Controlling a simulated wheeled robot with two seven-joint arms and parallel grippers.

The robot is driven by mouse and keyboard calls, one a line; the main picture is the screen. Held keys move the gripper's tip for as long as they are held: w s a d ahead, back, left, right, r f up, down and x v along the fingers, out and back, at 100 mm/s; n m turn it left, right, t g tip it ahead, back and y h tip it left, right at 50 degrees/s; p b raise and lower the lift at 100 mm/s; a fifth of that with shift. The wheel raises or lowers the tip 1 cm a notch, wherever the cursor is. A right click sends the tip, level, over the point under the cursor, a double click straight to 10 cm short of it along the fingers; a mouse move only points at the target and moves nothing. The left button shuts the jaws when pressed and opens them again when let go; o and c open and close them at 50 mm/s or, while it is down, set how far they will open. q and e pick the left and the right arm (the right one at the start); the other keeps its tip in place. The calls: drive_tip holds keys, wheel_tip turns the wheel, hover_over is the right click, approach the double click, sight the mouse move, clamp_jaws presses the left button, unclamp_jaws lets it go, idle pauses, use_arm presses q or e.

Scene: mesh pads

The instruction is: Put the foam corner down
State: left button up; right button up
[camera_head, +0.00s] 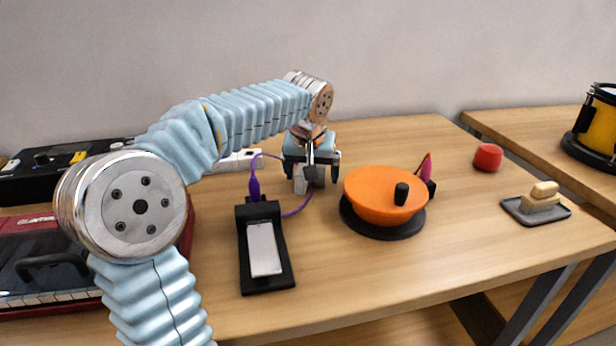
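My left gripper (311,172) reaches in from the left over the middle of the table, pointing down. Its dark fingers stand on either side of a pale grey-white block, which I take to be the foam corner (301,185). The upper part of the block is hidden by the gripper. The block is at or just above the tabletop; I cannot tell whether it touches. My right gripper is not in view.
A black stand with a pale phone-like slab (264,250) and a purple cable (254,187) is near the gripper. An orange bowl (370,197) sits on a black base to the right. A red cup-like object (488,157) and a grey tray (560,212) stand farther right.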

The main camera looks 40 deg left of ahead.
use_arm(q)
drive_tip(key=c, duration=1.1)
drive_tip(key=shift+r, duration=0.1)
drive_tip(key=shift+r, duration=0.5)
drive_tip(key=r, duration=0.2)
drive_tip(key=shift+d+r, duration=0.25)
drive_tip(key=shift+r, duration=0.05)
drive_tip(key=s+d+r, duration=0.2)
drive_tip(key=d+r, duration=0.1)
drive_tip(key=d, duration=0.1)
drive_tip(key=s+d+r, duration=0.2)
drive_tip(key=d+r, duration=0.1)
drive_tip(key=d, duration=0.1)
drive_tip(key=s+d+r, duration=0.2)
drive_tip(key=d+r, duration=0.1)
drive_tip(key=d, duration=0.1)
drive_tip(key=shift+s+d+r, duration=0.1)
drive_tip(key=shift+r, duration=0.05)
